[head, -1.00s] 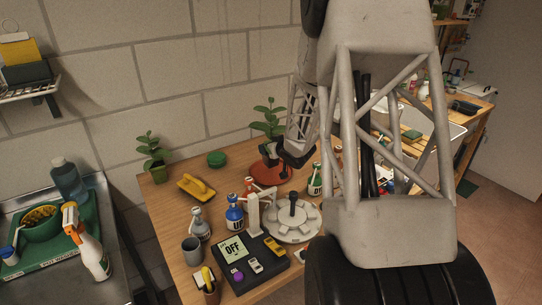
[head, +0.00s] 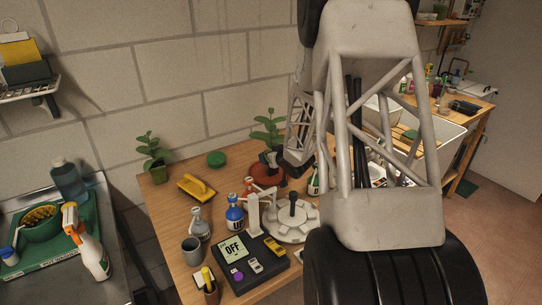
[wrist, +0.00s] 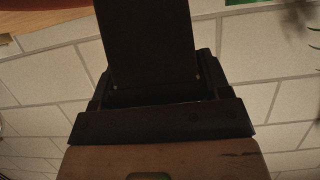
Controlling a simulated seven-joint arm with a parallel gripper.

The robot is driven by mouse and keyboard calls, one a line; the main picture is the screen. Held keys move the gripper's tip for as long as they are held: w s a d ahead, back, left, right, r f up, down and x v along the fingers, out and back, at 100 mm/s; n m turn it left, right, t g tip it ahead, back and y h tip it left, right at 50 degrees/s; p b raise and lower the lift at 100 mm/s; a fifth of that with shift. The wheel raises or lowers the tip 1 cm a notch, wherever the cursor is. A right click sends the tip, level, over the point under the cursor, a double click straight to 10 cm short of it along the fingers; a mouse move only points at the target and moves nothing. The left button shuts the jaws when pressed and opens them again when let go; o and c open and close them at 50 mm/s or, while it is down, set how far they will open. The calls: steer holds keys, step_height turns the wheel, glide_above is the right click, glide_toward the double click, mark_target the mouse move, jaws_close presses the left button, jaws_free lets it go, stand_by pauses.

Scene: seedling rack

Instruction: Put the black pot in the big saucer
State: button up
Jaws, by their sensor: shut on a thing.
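The black pot (head: 268,158) with a leafy green plant shows at the back of the wooden table in the head view, partly hidden by my gripper. The big saucer (head: 262,181), orange-red and round, lies under and around it. I cannot tell whether the pot touches the saucer. My gripper (head: 283,160) reaches in from the right and is shut on the pot. In the wrist view, dark shapes fill the middle and I cannot clearly separate pot from fingers. Leaf tips show at the right edge there.
A second plant in a green pot (head: 153,169), a green lid-like disc (head: 216,159) and a yellow float (head: 197,187) stand to the left. Bottles, a grey-white round carousel (head: 291,222) and a dark scale box (head: 248,263) are in front. A block wall is behind.

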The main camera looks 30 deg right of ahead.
steer(key=o, duration=1)
steer(key=shift+r, duration=0.15)
steer(key=shift+v, duration=5.95)
